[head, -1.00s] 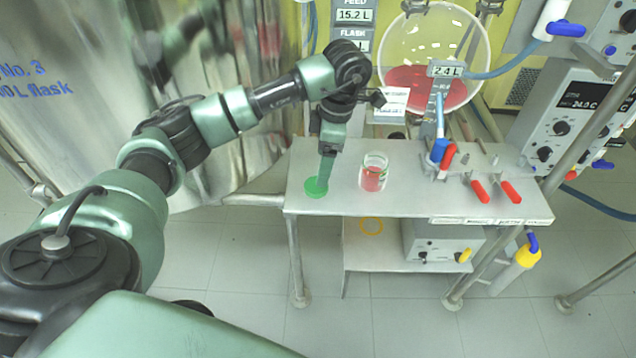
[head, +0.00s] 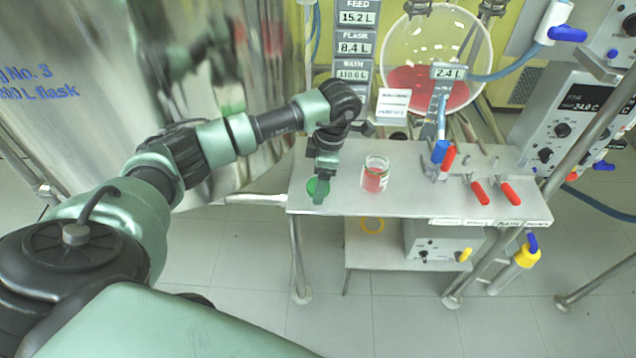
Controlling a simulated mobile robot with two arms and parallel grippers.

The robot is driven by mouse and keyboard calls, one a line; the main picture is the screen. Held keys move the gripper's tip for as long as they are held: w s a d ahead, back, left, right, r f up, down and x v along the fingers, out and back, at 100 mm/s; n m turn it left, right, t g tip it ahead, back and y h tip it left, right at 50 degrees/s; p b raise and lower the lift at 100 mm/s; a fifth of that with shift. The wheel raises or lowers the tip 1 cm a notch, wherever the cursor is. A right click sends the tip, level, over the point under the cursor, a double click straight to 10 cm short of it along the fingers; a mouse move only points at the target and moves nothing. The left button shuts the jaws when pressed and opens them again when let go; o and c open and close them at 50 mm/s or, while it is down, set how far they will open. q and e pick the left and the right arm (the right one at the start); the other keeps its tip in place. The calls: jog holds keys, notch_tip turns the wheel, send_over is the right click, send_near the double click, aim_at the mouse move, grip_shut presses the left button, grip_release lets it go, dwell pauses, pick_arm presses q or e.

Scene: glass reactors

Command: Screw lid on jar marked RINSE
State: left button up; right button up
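A glass jar (head: 375,176) with red contents stands upright and open-topped on the steel table. Any RINSE marking on it is too small to read. A green lid (head: 312,184) lies on the table to the left of the jar, near the table's left edge. My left gripper (head: 320,196) points down at the lid and hides part of it. Whether it touches the lid, and whether its fingers are open or closed, cannot be told. My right gripper is not in view.
The steel table (head: 415,205) is bare between jar and the red-handled valves (head: 480,192) on its right. A large flask (head: 440,50) with red liquid stands behind. A big steel vessel (head: 90,60) stands left.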

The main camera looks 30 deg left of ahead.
pick_arm(q)
jog(key=shift+f, duration=0.3)
jog(key=shift+c, duration=0.3)
jog(key=c, duration=1.4)
jog(key=shift+o, duration=0.2)
jog(key=shift+r, duration=0.1)
notch_tip(320, 180, up, 20)
